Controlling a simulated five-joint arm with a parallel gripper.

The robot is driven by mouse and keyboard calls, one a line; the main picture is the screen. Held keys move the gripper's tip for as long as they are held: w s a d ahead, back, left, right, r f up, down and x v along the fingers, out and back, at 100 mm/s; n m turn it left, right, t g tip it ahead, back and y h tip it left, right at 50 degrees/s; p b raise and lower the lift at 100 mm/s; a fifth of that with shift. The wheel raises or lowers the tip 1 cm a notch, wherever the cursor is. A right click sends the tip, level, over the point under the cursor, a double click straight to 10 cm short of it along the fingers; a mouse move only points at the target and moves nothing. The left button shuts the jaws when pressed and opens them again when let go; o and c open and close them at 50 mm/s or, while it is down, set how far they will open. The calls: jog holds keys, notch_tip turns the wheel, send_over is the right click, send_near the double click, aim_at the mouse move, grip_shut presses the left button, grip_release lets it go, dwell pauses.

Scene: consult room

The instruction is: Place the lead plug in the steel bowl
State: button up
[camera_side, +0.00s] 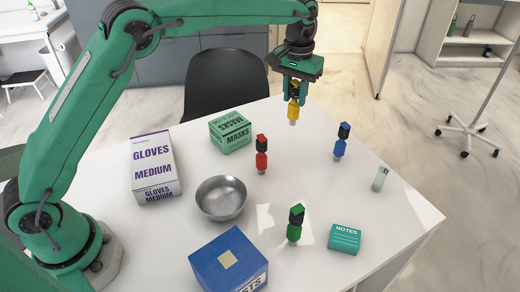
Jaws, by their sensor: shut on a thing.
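My gripper (295,82) is shut on a yellow lead plug (294,110) and holds it upright above the far part of the white table. The plug's upper part is partly hidden between the jaws. The steel bowl (221,198) stands on the table, lower and to the left of my gripper, and looks empty. Other lead plugs stand on the table: a red one (262,160) right of the bowl, a blue one (340,148) at the right, and a green one (294,232) nearer the front.
A gloves box (155,170) lies left of the bowl, and a green masks box (230,131) stands behind it. A blue box (228,262) is in front. A teal notes box (344,239) and a small clear vial (380,178) are at the right. The white table (390,225) is bare near its right edge.

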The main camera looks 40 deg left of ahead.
jog(key=s+a+r+n, duration=0.1)
jog(key=s+n, duration=0.1)
jog(key=s, duration=1.1)
jog(key=s+r+n, duration=0.1)
jog(key=s+n, duration=0.1)
jog(key=s, duration=1)
jog(key=shift+s+a+r, duration=0.35)
jog(key=shift+a+r, duration=0.05)
jog(key=shift+f, duration=0.15)
notch_tip(320, 180, down, 13)
dwell(0.5)
jog(key=o, duration=1)
jog(key=shift+o, duration=0.2)
